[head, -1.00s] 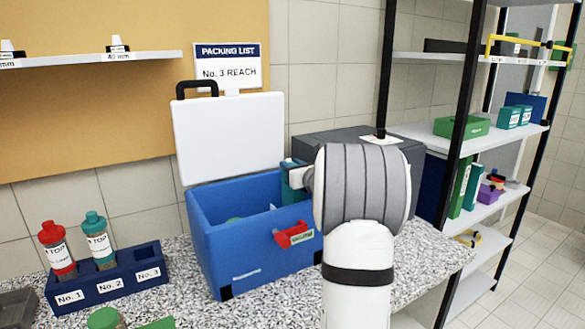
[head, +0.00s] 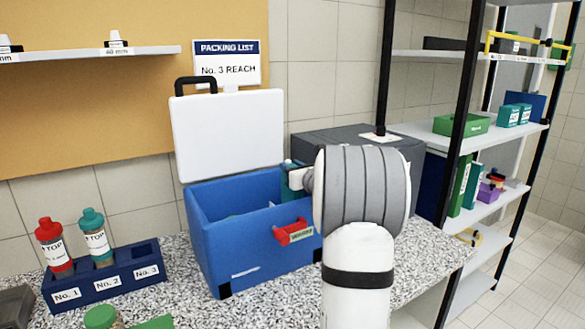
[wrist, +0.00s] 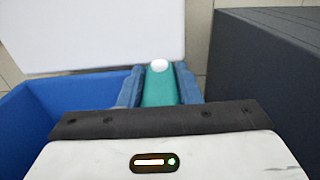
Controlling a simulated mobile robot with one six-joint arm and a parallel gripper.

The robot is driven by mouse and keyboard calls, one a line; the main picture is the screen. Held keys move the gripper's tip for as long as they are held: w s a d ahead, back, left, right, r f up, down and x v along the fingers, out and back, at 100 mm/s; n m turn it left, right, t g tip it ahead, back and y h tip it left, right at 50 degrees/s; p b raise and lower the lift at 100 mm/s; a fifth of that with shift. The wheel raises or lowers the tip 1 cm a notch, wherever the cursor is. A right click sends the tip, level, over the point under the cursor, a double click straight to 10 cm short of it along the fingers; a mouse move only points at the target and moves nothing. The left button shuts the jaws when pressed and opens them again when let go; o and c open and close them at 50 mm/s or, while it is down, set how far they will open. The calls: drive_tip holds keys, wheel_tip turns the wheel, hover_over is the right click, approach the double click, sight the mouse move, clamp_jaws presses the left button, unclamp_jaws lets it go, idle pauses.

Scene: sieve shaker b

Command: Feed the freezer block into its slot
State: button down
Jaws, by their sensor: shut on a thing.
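The freezer block (wrist: 159,88) is teal with a white round top. It shows between my fingers in the wrist view. My gripper (wrist: 158,80) is shut on it, a blue-grey finger on each side. In the head view the block (head: 287,178) shows as a small teal piece beside my gripper (head: 298,178), at the right rim of the blue cool box (head: 240,258). My wrist hides much of that corner. The box stands open, its white lid (head: 228,135) raised behind. I cannot make out the slot, or whether the block touches the box.
A red labelled latch (head: 293,232) sticks out of the box front. A dark grey case (head: 345,140) stands close behind and right. A navy rack (head: 105,283) with two bottles stands left. Black shelf posts (head: 463,120) rise at the right.

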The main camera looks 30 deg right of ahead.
drive_tip(key=shift+f+b, duration=0.7)
drive_tip(key=c, duration=1)
unclamp_jaws()
drive_tip(key=shift+o, duration=0.2)
drive_tip(key=shift+f, duration=0.15)
